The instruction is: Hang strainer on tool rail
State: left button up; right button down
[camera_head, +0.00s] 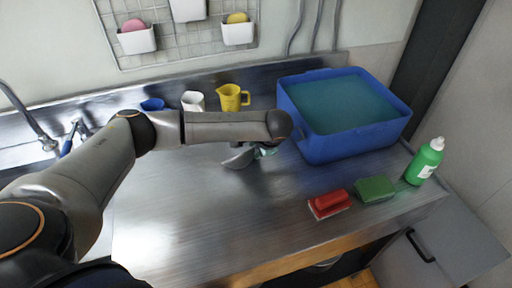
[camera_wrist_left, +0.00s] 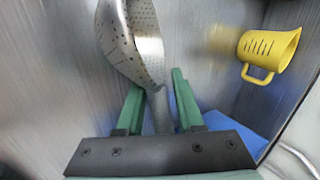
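The strainer (camera_head: 240,160) is a grey metal piece lying on the steel counter, partly hidden under my left arm in the head view. In the left wrist view its perforated bowl (camera_wrist_left: 138,45) is at the top, with the handle (camera_wrist_left: 159,110) running down between the fingers. My left gripper (camera_wrist_left: 158,95) has two green fingers, set apart on either side of the handle with a visible gap. In the head view the left gripper (camera_head: 264,151) is mostly hidden below the wrist. My right gripper is in neither view. No tool rail is clearly visible.
A blue tub (camera_head: 310,145) of water stands at the right. A yellow jug (camera_head: 231,98), white cup (camera_head: 193,101) and blue cup (camera_head: 152,104) stand at the back. Slim handles (camera_head: 317,25) hang on the wall.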

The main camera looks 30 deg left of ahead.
pick_arm(q)
jog(key=shift+o, duration=1.2)
jog(key=v, duration=1.2)
jog(key=shift+r, duration=0.2)
jog(key=shift+w, duration=0.1)
